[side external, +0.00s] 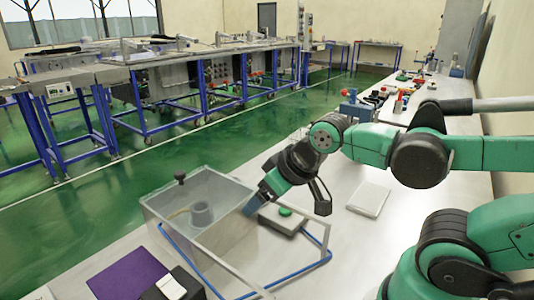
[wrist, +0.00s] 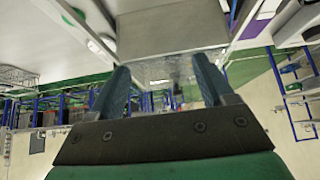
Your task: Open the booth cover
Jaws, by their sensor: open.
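The booth (side external: 205,240) is a clear-walled box on the bench in the side external view, with a grey cylinder (side external: 201,214) inside. Its clear cover (side external: 195,182) lies over the top, and a small black knob (side external: 180,178) stands at its far left corner. My gripper (side external: 250,208) is at the booth's right side, pointing down and left, apart from the knob. In the wrist view my gripper (wrist: 162,78) has its two blue fingers spread with nothing between them. Whether the fingertips touch the booth wall is unclear.
A blue bar and pale frame (side external: 325,240) stand in front of the booth. A grey box with a green button (side external: 284,212) sits beside my gripper. A white pad (side external: 368,199) lies farther right. A purple sheet (side external: 128,273) lies at front left.

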